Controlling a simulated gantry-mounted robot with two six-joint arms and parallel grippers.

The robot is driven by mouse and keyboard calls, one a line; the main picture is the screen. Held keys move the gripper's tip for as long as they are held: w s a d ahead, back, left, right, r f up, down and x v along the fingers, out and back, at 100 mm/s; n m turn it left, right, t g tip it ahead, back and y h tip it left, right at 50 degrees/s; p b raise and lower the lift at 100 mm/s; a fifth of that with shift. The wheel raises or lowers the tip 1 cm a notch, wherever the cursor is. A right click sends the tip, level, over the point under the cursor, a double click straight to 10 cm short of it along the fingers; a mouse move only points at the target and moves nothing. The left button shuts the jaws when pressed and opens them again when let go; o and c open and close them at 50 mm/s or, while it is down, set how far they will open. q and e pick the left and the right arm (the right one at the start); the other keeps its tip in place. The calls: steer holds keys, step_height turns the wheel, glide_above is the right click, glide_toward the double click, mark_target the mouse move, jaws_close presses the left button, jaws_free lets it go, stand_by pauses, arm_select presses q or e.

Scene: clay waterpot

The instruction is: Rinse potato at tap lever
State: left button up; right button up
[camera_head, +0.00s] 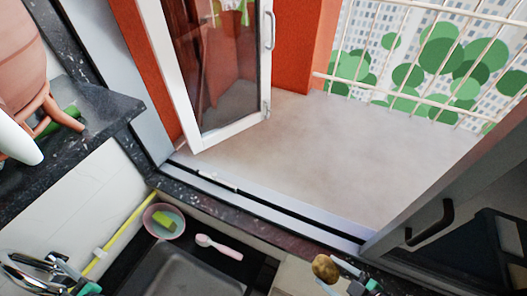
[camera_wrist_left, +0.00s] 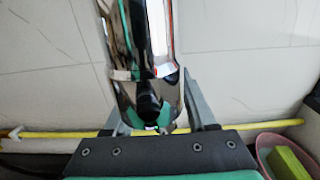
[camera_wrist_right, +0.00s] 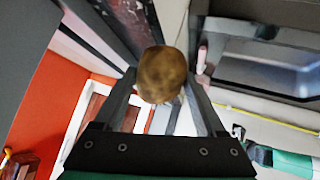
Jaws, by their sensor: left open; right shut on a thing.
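The brown potato (camera_head: 326,268) is at the bottom right of the head view. It also shows in the right wrist view (camera_wrist_right: 162,72), between the fingertips of my right gripper (camera_wrist_right: 160,92), which is shut on it. The potato is held above the floor or counter edge, right of the sink. The chrome tap (camera_head: 38,266) is at the bottom left of the head view. In the left wrist view the shiny tap body (camera_wrist_left: 140,50) stands between the spread fingers of my left gripper (camera_wrist_left: 152,110). That gripper is open; I cannot tell whether it touches the tap lever.
The dark sink (camera_head: 195,270) lies between the arms. A clay pot (camera_head: 18,60) stands upper left. An open glass door (camera_head: 235,90) is behind.

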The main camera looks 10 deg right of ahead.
arm_select(q)
jaws_close()
stand_by(0.3)
stand_by(1.1)
